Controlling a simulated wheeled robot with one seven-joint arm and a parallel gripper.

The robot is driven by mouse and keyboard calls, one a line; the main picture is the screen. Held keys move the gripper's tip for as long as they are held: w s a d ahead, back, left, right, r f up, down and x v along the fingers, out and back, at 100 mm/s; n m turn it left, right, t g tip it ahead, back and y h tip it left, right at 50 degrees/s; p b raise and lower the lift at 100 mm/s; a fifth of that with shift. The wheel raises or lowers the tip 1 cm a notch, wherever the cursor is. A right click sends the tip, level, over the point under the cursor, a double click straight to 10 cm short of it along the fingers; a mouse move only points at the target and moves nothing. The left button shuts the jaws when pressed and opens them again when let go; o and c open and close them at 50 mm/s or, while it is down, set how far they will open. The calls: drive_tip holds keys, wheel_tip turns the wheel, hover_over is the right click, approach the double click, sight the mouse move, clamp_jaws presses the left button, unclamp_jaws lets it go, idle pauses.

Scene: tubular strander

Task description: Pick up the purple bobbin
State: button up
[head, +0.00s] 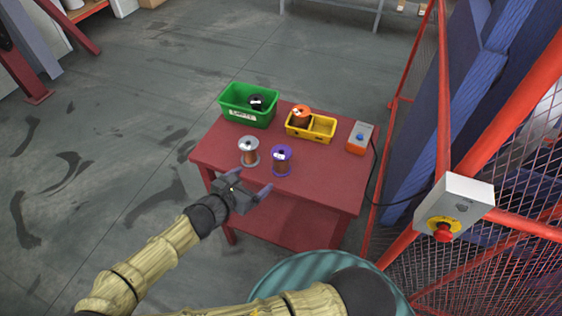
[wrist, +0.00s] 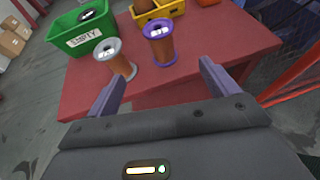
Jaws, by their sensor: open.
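The purple bobbin (head: 281,160) stands upright near the front of the red table, with purple flanges and a copper-brown winding. In the wrist view the purple bobbin (wrist: 159,42) stands beyond the space between my fingers. My gripper (head: 245,192) is open and empty, at the table's front edge, short of the bobbin and to its left. In the wrist view its two fingers (wrist: 158,85) are spread wide. A bobbin with light grey flanges (head: 249,151) stands just left of the purple one; it also shows in the wrist view (wrist: 118,57).
On the red table (head: 330,178), a green bin (head: 232,112) holds a black bobbin. A yellow bin (head: 321,130) holds an orange bobbin (head: 301,116). A small control box (head: 360,137) stands at the right. A red mesh fence (head: 413,70) rises right of the table.

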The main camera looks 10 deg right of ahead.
sight(281, 156)
drive_tip(key=shift+w, duration=0.1)
drive_tip(key=p+x, duration=0.2)
drive_tip(key=x, duration=0.9)
drive_tip(key=shift+w+d+r, duration=0.1)
drive_tip(key=shift+d, duration=0.05)
drive_tip(key=shift+w+d+f, duration=0.25)
drive_tip(key=shift+w, duration=0.05)
drive_tip(key=shift+p, duration=0.3)
drive_tip(key=x, duration=0.1)
drive_tip(key=p+x, duration=0.1)
drive_tip(key=x, duration=0.1)
drive_tip(key=p+x, duration=0.1)
drive_tip(key=shift+w+d+r, duration=0.2)
drive_tip(key=shift+d, duration=0.2)
drive_tip(key=shift+w+d+f, duration=0.1)
drive_tip(key=shift+w+f, duration=0.05)
drive_tip(key=shift+f, duration=0.05)
